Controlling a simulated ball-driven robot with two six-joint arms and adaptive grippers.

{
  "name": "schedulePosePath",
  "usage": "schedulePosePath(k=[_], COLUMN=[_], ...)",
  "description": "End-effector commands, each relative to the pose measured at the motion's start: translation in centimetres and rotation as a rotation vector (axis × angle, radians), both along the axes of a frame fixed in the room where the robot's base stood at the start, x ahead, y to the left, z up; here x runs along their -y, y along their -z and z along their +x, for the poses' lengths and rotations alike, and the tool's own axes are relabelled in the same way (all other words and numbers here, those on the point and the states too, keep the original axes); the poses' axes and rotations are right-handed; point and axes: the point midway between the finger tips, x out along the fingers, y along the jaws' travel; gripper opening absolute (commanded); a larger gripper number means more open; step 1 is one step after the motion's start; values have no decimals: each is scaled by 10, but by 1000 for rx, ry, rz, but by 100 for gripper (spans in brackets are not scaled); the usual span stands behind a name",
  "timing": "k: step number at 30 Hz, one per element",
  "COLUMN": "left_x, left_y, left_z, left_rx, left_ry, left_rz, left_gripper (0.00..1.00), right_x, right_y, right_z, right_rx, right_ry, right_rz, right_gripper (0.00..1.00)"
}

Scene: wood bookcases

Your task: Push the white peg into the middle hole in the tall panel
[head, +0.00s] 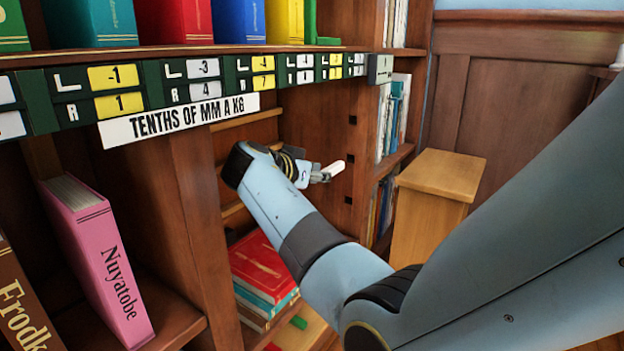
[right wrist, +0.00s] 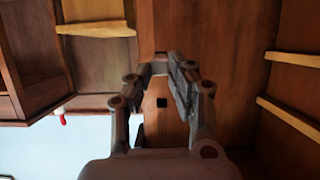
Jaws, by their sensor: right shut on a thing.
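My right gripper (head: 318,175) is inside the bookcase bay, shut on the white peg (head: 334,168). The peg sticks out towards the tall wooden panel (head: 340,225) at the bay's right side. The panel has a column of dark square holes. The middle hole (head: 350,158) is just right of the peg's tip and slightly above it; I cannot tell how wide the gap is. In the right wrist view, the gripper's fingers (right wrist: 162,70) are close together, one dark square hole (right wrist: 162,102) shows between them, and the peg is not clearly visible. My left gripper is not in view.
A dark green number rail (head: 215,85) with a "TENTHS OF MM A KG" label runs above the bay. Red and other books (head: 262,275) lie stacked below my forearm. A pink book (head: 100,255) leans at left. A light wooden stand (head: 440,185) is right of the panel.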

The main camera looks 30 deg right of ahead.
Motion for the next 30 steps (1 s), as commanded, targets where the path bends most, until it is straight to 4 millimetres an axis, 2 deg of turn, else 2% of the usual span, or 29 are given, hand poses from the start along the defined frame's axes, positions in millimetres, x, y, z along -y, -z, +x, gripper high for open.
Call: schedulePosePath(k=[6, 12, 30], left_x=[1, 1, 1], left_y=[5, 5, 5], left_z=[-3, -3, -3], left_rx=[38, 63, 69], left_ry=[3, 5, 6], left_rz=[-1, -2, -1], left_gripper=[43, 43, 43], right_x=[20, 30, 32], right_y=[1, 1, 0], right_z=[8, 12, 13], right_rx=[0, -1, 0], right_ry=[0, 0, 0], right_rz=[-1, 0, 1], right_gripper=[0, 0, 0])
